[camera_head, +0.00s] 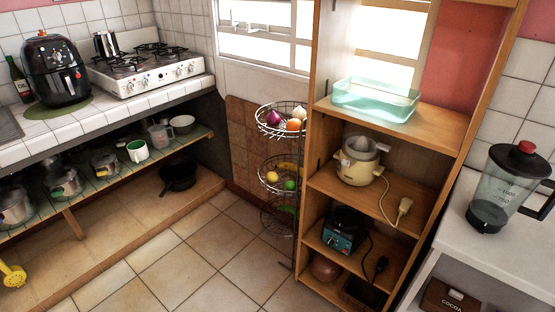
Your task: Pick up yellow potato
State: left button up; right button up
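A three-tier wire basket stand (281,131) stands in the middle, against the left side of the wooden shelf. Its top basket holds a purple item, an orange item (293,125) and a pale cream item (299,113). Neither of my grippers is in view.
The open wooden shelf (313,150) holds a glass dish (376,99), a cream appliance (359,162) and a blue-fronted device (344,230). A tiled counter with a stove (148,72) is left. A blender jug (503,187) stands right. The tiled floor (200,255) before the basket is clear.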

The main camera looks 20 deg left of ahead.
aim_at(272, 176)
jog(key=i+j+z, duration=0.15)
jog(key=j, duration=0.35)
jog(key=i+j+z, duration=0.15)
jog(key=j, duration=0.35)
jog(key=i+j+z, duration=0.1)
jog(key=i+j, duration=0.15)
jog(key=j, duration=0.3)
jog(key=i+j+z, duration=0.15)
jog(key=j, duration=0.4)
jog(key=j+z, duration=0.15)
jog(key=j, duration=0.4)
jog(key=i+j+z, duration=0.15)
jog(key=j, duration=0.4)
